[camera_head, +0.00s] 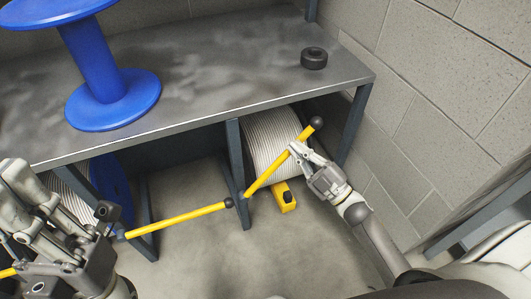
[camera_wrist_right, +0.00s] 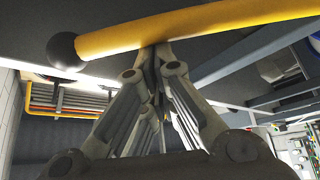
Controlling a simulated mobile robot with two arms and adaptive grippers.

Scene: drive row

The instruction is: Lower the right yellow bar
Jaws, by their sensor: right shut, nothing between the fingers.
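The right yellow bar (camera_head: 278,165) slants up to the right from a dark pivot on the rack's middle post to a black ball at its upper end. My right gripper (camera_head: 296,148) is shut and empty, with its fingertips right at the bar, a little below the ball. In the right wrist view the bar (camera_wrist_right: 200,27) crosses just beyond the closed fingertips (camera_wrist_right: 158,52), its black ball at the left; contact is not certain. Another yellow bar (camera_head: 175,220) lies lower at the left.
A grey workbench (camera_head: 215,75) carries a blue spool (camera_head: 115,100) and a small black ring (camera_head: 314,58). A white cable reel (camera_head: 268,140) and a yellow block (camera_head: 284,197) sit below it. A block wall (camera_head: 445,100) stands close at the right.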

